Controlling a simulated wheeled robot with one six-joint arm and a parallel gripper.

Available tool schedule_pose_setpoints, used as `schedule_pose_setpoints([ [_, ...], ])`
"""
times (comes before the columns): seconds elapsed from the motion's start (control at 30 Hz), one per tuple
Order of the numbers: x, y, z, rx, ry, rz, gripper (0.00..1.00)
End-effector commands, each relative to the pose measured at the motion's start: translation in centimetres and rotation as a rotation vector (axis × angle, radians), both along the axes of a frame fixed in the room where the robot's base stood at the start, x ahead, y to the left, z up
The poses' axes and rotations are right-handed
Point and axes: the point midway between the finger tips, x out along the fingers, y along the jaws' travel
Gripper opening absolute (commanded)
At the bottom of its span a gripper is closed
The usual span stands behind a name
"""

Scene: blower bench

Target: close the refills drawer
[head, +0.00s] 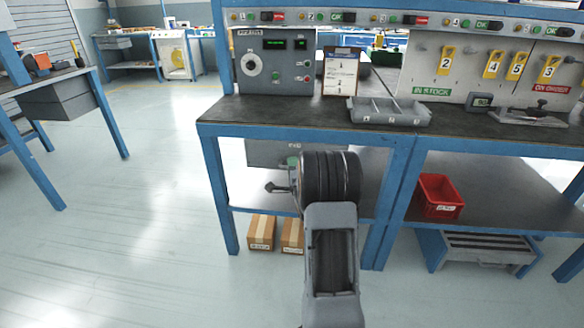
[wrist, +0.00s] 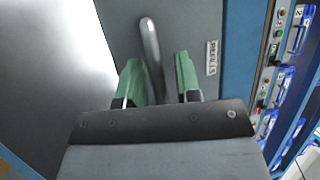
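The refills drawer is a grey box front under the left part of the bench, and its front (head: 262,153) shows in the head view, partly hidden behind my arm. In the wrist view the dark grey drawer front (wrist: 187,30) carries a white label (wrist: 212,58) and a grey bar handle (wrist: 150,42). My gripper (wrist: 160,82) is open, with its green fingers on either side of the handle and visible gaps between. Contact cannot be told. In the head view my gripper (head: 293,161) is mostly hidden by my wrist. How far the drawer stands out is unclear.
The blue-framed bench (head: 290,121) carries a control box (head: 273,60), a clipboard (head: 340,72) and a grey divided tray (head: 389,112). Below are two cardboard boxes (head: 262,232) and a red bin (head: 440,196). Floor on the left is clear.

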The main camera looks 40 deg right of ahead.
Motion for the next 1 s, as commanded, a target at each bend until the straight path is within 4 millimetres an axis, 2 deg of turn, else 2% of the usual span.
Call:
schedule_pose_setpoints([
  [0.23, -1.5, 0.6, -0.4, 0.004, 0.007, -0.002, 0.37],
  [0.7, -9.8, 3.9, -1.8, 0.002, 0.003, 0.002, 0.37],
  [1.0, -12.4, 4.9, -2.4, 0.0, 0.0, 0.002, 0.37],
])
